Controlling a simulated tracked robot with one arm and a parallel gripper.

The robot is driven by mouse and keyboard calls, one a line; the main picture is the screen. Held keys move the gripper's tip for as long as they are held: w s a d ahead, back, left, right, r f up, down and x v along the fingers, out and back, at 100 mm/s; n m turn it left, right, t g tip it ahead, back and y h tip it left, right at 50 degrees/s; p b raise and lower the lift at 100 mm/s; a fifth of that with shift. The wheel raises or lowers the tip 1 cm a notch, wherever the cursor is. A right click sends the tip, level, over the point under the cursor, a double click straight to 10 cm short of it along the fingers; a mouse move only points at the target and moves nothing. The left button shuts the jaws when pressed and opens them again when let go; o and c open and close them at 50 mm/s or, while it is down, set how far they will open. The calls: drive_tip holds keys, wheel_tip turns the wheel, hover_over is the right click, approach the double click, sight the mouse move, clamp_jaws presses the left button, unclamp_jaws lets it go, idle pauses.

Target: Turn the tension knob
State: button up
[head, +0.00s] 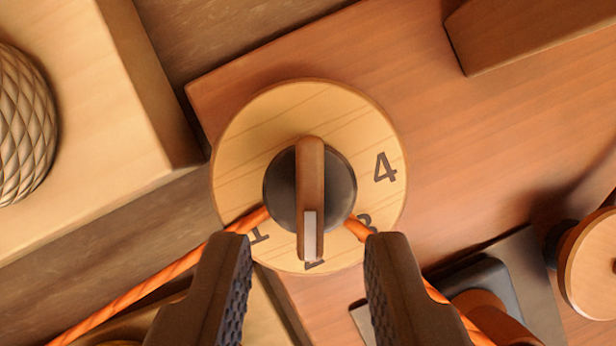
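The tension knob (310,185) sits in the middle of the head view. It has a dark round base and a brown raised bar with a pale pointer strip at its lower end. It stands on a round light-wood dial (245,145) with dark numerals; 4 is clear at the right, and the others are partly covered. The pointer faces the bottom of the dial, over a mostly hidden numeral. My gripper (308,245) is open, its two dark ridged fingers apart at the lower left and lower right of the knob. Nothing is between the pads except the pointer end, which they appear not to touch.
An orange cord (150,290) runs from the lower left to the knob's base and on toward the lower right, passing by both fingers. A textured metal knob (22,125) is at the left, a wooden spool (592,262) at the right, and a wooden block (520,32) at the upper right.

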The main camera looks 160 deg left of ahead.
sight(309, 195)
drive_tip(key=shift+x, duration=1.35)
clamp_jaws()
drive_tip(key=shift+d, duration=0.2)
